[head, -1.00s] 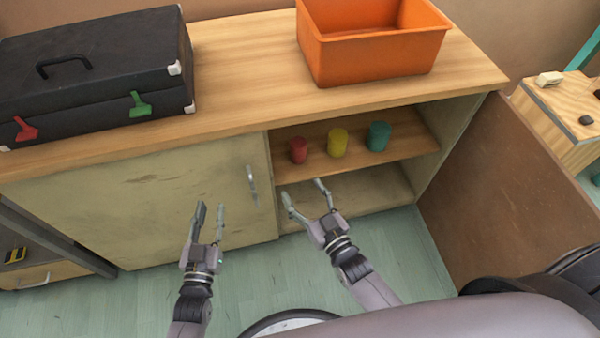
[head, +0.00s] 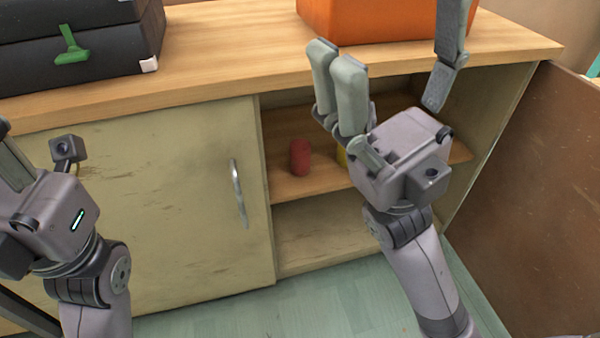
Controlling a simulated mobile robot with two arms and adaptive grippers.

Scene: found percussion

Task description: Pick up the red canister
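The red canister (head: 300,157) stands upright on the middle shelf (head: 290,187) of the open cabinet, near its left side. My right gripper (head: 395,80) is open and empty, raised in front of the cabinet opening, to the right of the red canister and apart from it in the picture. It hides most of the yellow canister (head: 342,157) and all of the teal one. My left gripper (head: 10,170) is at the left edge, partly cut off; its fingers are mostly out of view.
A sliding door (head: 150,200) with a metal handle (head: 239,193) closes the cabinet's left part. A brown panel (head: 540,200) stands at the right. An orange bin (head: 390,20) and a black case (head: 90,40) are on the cabinet top. The lower compartment looks empty.

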